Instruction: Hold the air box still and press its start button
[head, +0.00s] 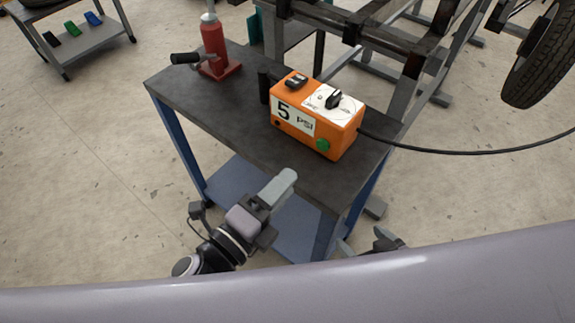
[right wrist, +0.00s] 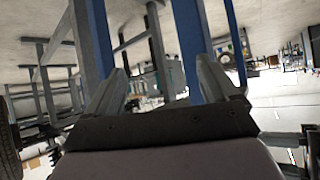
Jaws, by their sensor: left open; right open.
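The orange air box (head: 312,115) stands on the dark top of a blue-legged cart in the head view. It has a "5 PSI" label, a white dial plate with a black knob (head: 333,99), and a round green button (head: 323,145) low on its front face. My left gripper (head: 284,182) is open and empty, in front of the cart's near edge, apart from the box. My right gripper (head: 368,243) is low beside the cart's right leg, partly hidden by my body. In the right wrist view its spread fingers (right wrist: 165,78) hold nothing; the air box cannot be made out there.
A red bottle jack (head: 214,50) stands at the cart top's (head: 180,88) back left. A black hose (head: 470,152) runs right from the box. A metal frame (head: 400,45) and a tyre (head: 542,65) are behind and right. The cart's front left top is clear.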

